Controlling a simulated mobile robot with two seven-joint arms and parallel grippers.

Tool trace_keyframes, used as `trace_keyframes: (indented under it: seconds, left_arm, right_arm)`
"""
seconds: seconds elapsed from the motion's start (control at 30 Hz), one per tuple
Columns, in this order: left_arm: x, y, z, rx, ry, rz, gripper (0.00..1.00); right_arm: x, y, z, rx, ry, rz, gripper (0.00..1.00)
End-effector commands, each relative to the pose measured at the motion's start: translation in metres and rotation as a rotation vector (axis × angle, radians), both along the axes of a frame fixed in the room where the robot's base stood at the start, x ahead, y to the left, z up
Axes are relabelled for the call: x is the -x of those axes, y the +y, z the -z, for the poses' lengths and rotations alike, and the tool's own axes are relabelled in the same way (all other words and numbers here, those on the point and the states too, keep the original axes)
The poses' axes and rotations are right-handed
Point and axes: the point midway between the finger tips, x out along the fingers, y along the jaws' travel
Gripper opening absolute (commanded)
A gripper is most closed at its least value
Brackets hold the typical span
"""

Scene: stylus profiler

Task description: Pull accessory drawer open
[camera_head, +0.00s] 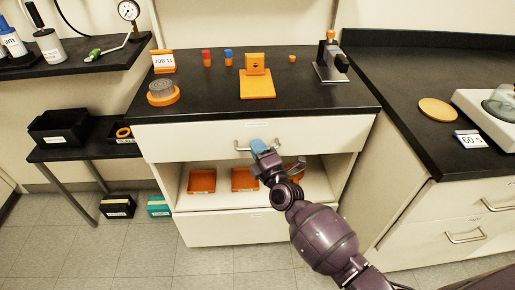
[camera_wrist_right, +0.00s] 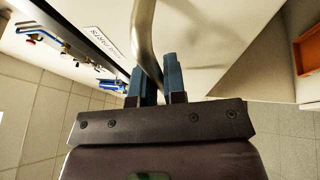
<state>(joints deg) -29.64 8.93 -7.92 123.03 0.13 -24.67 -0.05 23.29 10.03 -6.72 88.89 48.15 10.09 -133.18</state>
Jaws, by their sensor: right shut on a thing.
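The accessory drawer (camera_head: 190,140) is the wide white front right under the black bench top, with a small label above its handle. It looks flush with the cabinet or nearly so. Its metal bar handle (camera_head: 240,147) is partly hidden by my right gripper (camera_head: 263,148). In the right wrist view the curved handle (camera_wrist_right: 145,35) runs between the two blue fingers of the right gripper (camera_wrist_right: 155,80), which is shut on it. The labelled white drawer front (camera_wrist_right: 195,30) is just beyond. My left gripper is not in view.
An open shelf with orange bins (camera_head: 202,181) lies below the drawer, above another white drawer (camera_head: 215,229). The bench top holds an orange stand (camera_head: 257,88) and a small instrument (camera_head: 330,65). A right-hand counter (camera_head: 440,150) juts forward. Floor (camera_head: 130,250) in front is clear.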

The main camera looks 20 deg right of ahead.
Motion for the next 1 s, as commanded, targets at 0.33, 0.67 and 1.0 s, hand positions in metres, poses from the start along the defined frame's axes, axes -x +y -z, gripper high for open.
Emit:
trace_keyframes:
  seconds: [0.33,0.67,1.0]
  left_arm:
    - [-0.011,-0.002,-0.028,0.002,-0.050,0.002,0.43]
    - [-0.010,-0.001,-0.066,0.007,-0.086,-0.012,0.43]
    - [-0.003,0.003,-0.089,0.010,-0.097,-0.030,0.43]
  right_arm:
    - [0.031,0.009,-0.007,0.001,-0.004,0.000,0.00]
    - [0.113,0.033,-0.009,-0.001,-0.003,0.000,0.00]
    - [0.203,0.058,-0.005,-0.002,0.000,0.001,0.00]
